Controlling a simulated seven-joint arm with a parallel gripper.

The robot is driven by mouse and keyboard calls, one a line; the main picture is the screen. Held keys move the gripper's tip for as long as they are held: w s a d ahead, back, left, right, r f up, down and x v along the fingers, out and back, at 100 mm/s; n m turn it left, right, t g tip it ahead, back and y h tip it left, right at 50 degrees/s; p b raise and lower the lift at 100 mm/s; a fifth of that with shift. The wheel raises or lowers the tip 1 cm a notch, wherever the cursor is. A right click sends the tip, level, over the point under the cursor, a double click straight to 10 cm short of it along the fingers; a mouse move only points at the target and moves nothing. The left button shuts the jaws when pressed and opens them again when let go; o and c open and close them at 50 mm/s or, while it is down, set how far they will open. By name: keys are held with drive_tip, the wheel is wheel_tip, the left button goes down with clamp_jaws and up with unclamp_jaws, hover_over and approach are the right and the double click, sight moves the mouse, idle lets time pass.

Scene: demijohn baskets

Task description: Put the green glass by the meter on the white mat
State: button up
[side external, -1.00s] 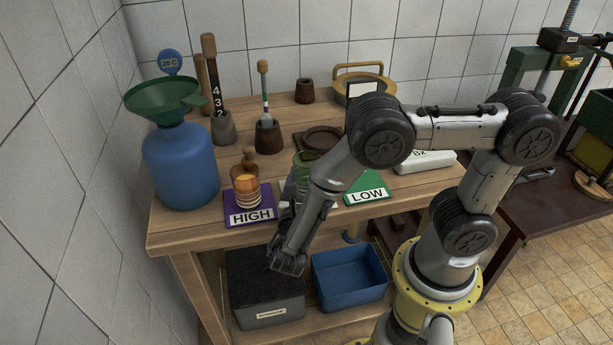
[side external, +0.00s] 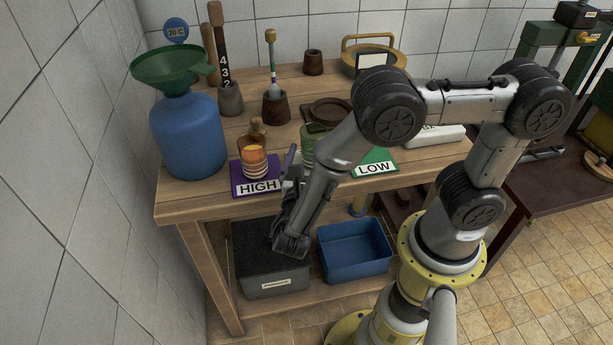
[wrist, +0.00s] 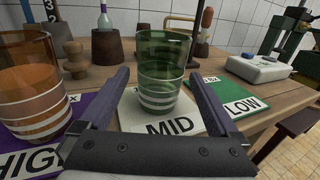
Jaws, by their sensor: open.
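The green glass (wrist: 163,72), with white bands near its base, stands upright on the white mat (wrist: 130,118) marked MID in the wrist view. In the side view the glass (side external: 313,140) is partly hidden by my arm, and the mat is mostly covered. My gripper (wrist: 158,84) is open, its two fingers reaching toward the glass on its left and right sides. No grip on the glass shows. A white meter-like box (wrist: 258,68) lies behind the green LOW mat, to the right of the glass; it also shows in the side view (side external: 437,135).
An orange glass (wrist: 32,90) stands close on the left on the purple HIGH mat (side external: 257,187). The green LOW mat (wrist: 225,95) is bare on the right. Wooden holders and a blue jug (side external: 187,135) with a funnel stand behind and left.

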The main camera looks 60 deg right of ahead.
drive_tip(key=v, duration=0.9)
drive_tip(key=shift+a, duration=0.25)
drive_tip(key=shift+s, duration=0.1)
drive_tip(key=s+d+r+m+g+y, duration=0.4)
drive_tip(key=d+r+m+g+y, duration=0.3)
drive_tip(key=d+r+m, duration=0.65)
drive_tip(key=s+r+m+y, duration=0.3)
drive_tip(key=s+m+y, duration=0.15)
drive_tip(key=s, duration=0.25)
drive_tip(key=a+m+t+y, duration=0.4)
drive_tip(key=a+t+y, duration=0.1)
drive_tip(key=a, duration=0.2)
drive_tip(key=shift+s+a+f+m+t, duration=0.25)
drive_tip(key=shift+s+a+m+t, duration=0.05)
drive_tip(key=shift+s+t, duration=0.15)
